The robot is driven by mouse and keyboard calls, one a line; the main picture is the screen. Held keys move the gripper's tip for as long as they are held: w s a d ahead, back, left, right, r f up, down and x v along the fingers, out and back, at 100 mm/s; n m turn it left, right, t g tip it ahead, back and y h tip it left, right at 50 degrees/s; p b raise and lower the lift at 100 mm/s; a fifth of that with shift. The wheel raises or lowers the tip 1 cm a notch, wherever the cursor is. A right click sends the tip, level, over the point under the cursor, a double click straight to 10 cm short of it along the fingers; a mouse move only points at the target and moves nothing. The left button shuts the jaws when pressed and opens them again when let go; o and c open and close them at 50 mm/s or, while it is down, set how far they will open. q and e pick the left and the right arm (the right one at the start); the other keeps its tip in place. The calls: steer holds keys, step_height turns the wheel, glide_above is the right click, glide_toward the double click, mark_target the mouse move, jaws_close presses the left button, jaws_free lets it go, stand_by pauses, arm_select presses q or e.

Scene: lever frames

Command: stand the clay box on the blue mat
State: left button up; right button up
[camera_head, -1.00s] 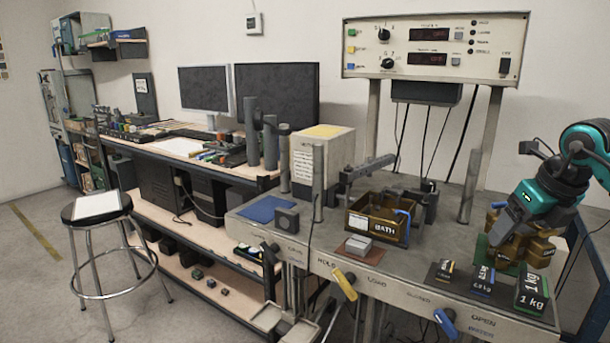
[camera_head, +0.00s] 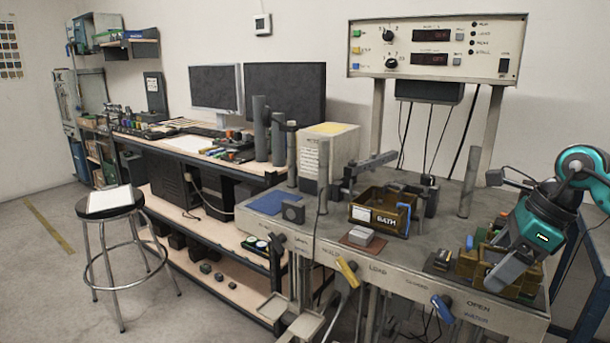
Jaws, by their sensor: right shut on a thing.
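The blue mat (camera_head: 268,202) lies flat and bare at the left end of the grey bench top. My right gripper (camera_head: 500,272) is low over the front right of the bench and shut. An ochre-brown, blocky thing (camera_head: 467,262), which I take for the clay box, shows at its fingers. The hand hides much of it, and I cannot tell whether it touches the bench. My right gripper is far to the right of the blue mat. My left gripper is not in view.
A brown bin marked BATH (camera_head: 378,218) and a reddish pad (camera_head: 352,241) with a grey block stand between mat and gripper. A small dark block (camera_head: 293,212) is beside the mat; upright posts (camera_head: 323,178) rise nearby. Weights crowd the right front edge.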

steer(key=s+a+f+n+g+h, duration=0.2)
steer(key=a+n, duration=0.6)
steer(key=n, duration=0.4)
steer(key=s+a+f+n+g+h, duration=0.1)
steer(key=s+a+f+n+g, duration=0.3)
steer(key=a+n, duration=0.5)
step_height(320, 180, down, 2)
steer(key=n+g, duration=0.1)
steer(key=n, duration=0.2)
steer(key=shift+s+n+h, duration=0.2)
steer(key=shift+n+h, duration=0.2)
